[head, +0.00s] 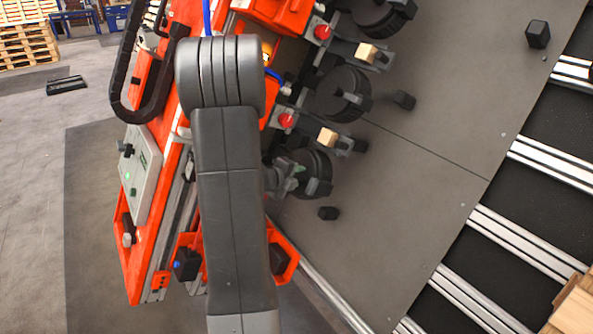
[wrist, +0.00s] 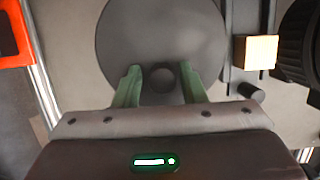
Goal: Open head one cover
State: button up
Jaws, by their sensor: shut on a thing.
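A dark round cover (wrist: 160,30) with a small round knob (wrist: 162,77) fills the middle of the wrist view. My gripper (wrist: 161,72) has its two green fingers on either side of the knob and is shut on it. In the head view the same cover (head: 319,181) is the lowest of the round dark parts on the orange machine. My gripper (head: 294,170) meets it from the left, partly hidden by my arm. I cannot read any head number.
More round covers (head: 338,95) sit higher on the machine, with red buttons (head: 286,120) and tan blocks (head: 328,137) beside them. A control panel (head: 140,175) with a green light is at left.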

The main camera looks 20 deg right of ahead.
jog(key=shift+w+d+r, duration=0.15)
jog(key=shift+d, duration=0.15)
jog(key=shift+w+a+r+p, duration=0.1)
jog(key=shift+a+p, duration=0.1)
jog(key=shift+p, duration=0.15)
jog(key=shift+c, duration=1.2)
jog(key=shift+w+a+r+p, duration=0.2)
jog(key=shift+a+p, duration=0.05)
jog(key=shift+p, duration=0.05)
jog(key=shift+a, duration=0.15)
jog(key=shift+w+a+r, duration=0.1)
jog(key=shift+a, duration=0.15)
jog(key=shift+w+a+r+p, duration=0.2)
jog(key=shift+a+p, duration=0.15)
jog(key=shift+a, duration=0.2)
jog(key=shift+w+a+r+p, duration=0.15)
jog(key=shift+a+p, duration=0.2)
jog(key=shift+a, duration=0.2)
jog(key=shift+a, duration=0.1)
